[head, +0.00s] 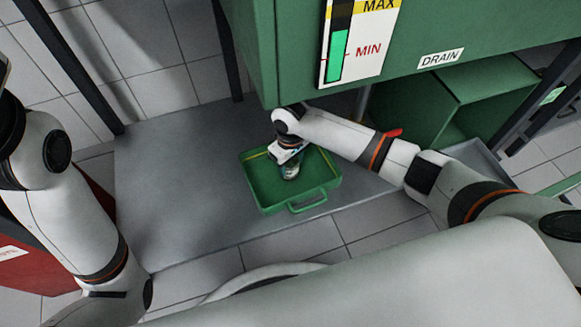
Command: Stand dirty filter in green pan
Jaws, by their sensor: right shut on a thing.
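The green pan (268,193) sits on the grey shelf below the green machine, its handle toward me. The filter looks upright, inside the pan's outline. I cannot tell whether its bottom touches the pan floor. The gripper hides its upper part. My left arm comes in at the left, and its gripper is out of view.
The green machine (420,30) with a level gauge (352,40) and a DRAIN label overhangs the back of the grey shelf (190,190). A green box-like compartment (480,85) stands at the right. A red cabinet (40,265) is at the left. The shelf left of the pan is clear.

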